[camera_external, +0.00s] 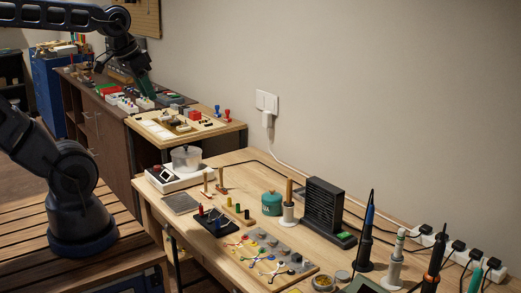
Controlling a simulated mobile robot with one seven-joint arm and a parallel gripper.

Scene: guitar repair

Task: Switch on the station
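I cannot tell for sure which thing is the station. A white unit with a dark front panel (167,181) stands at the near workbench's left end, with a translucent pot (186,157) on it. A black slatted box (324,209) stands farther right, with a small green piece at its foot. Whether either is on cannot be seen. My arm reaches in from the upper left, and my gripper (147,92) points down over the far cabinet top, well away from the workbench items. Its fingers are too small and dark to read.
A power strip (457,249) with several black plugs lies along the wall at right. Upright soldering tools (367,232) stand before it. A component board (268,256), a teal can (271,203) and small wooden stands crowd the workbench. A white cable runs from the wall socket (267,106).

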